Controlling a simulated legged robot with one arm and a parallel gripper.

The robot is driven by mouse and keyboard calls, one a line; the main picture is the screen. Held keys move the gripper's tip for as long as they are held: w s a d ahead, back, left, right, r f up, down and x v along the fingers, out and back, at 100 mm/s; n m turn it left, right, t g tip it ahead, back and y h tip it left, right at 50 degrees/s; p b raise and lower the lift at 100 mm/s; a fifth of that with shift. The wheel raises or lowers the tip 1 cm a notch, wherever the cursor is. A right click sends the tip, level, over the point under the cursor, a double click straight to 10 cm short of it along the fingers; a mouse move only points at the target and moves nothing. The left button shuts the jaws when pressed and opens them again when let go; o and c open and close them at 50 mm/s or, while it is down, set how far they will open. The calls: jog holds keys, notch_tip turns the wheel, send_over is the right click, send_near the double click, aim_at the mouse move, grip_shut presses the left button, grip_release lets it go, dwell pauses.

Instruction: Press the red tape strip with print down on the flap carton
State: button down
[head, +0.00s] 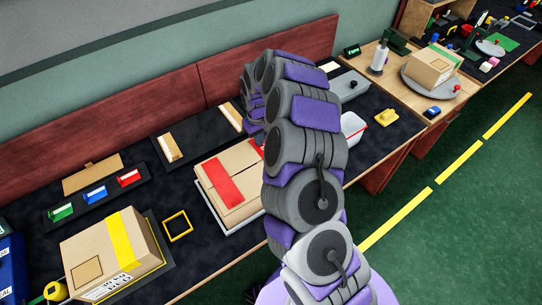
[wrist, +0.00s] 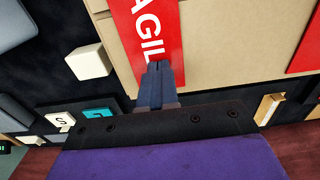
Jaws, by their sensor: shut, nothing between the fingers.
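The flap carton (head: 238,160) lies on the dark bench in the head view, partly hidden behind my arm. Its brown top (wrist: 225,45) fills the upper right of the wrist view. The red tape strip with print (wrist: 150,30) shows white letters there and runs along the carton's left part. My gripper (wrist: 158,68) is shut and empty, its fingertips over the strip's near end; I cannot tell whether they touch it. My arm hides the fingers in the head view. A plain red strip (head: 223,183) lies on the carton's other side, also at the wrist view's right edge (wrist: 304,42).
A white block (wrist: 89,61) and small lettered tiles (wrist: 60,120) are near the carton. A taped carton (head: 110,255), a yellow frame (head: 178,225) and a rack of coloured pieces (head: 95,194) stand left. A yellow piece (head: 386,117) lies right.

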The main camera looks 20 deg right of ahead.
jog(key=shift+s+f+g+p, duration=0.25)
jog(key=shift+s+g+p, duration=0.15)
jog(key=shift+s+p, duration=0.15)
jog(key=r, duration=0.2)
jog(key=w+r+p, duration=0.1)
jog(key=r, duration=0.1)
jog(key=shift+d+r, duration=0.1)
jog(key=shift+w+r, duration=0.15)
jog(key=shift+r, duration=0.05)
jog(key=shift+t, duration=0.3)
